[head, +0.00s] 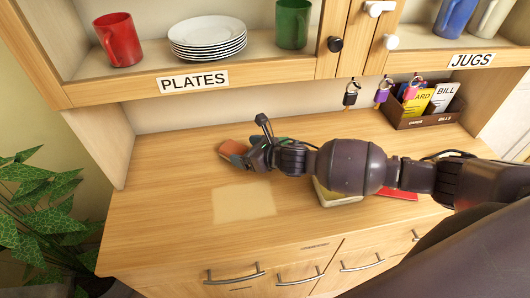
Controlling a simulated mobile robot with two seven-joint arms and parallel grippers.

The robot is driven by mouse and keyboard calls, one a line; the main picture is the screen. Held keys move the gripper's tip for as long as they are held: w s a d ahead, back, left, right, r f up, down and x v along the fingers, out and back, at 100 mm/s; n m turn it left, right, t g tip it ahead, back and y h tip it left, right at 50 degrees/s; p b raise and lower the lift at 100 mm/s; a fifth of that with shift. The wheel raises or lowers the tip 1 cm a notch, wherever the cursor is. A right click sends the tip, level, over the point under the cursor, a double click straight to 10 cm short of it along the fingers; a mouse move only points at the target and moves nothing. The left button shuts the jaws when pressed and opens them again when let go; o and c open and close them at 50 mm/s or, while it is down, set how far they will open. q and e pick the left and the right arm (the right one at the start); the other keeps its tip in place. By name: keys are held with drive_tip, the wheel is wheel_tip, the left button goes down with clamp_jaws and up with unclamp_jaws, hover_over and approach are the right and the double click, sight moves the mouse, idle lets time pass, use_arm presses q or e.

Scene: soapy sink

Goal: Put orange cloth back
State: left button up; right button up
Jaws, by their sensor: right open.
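A small orange-brown piece, which looks like the orange cloth (230,146), lies on the wooden counter towards the back left, partly hidden by my right gripper. My right gripper (240,157) reaches in from the right, low over the counter. It is open, with its fingers right at the cloth; I cannot tell whether they touch it. A pale square patch (244,201) shows on the counter in front of the gripper, with nothing on it. My left gripper is not in view.
A cream item (338,199) and a red flat item (400,193) lie partly under my right arm. A brown box with cards (440,115) stands at the back right. Keys (350,95) hang above the counter. The shelf holds plates (207,36) and mugs. The counter's left part is clear.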

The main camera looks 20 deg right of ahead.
drive_tip(key=v, duration=0.8)
drive_tip(key=shift+s+d, duration=0.1)
drive_tip(key=shift+s, duration=0.05)
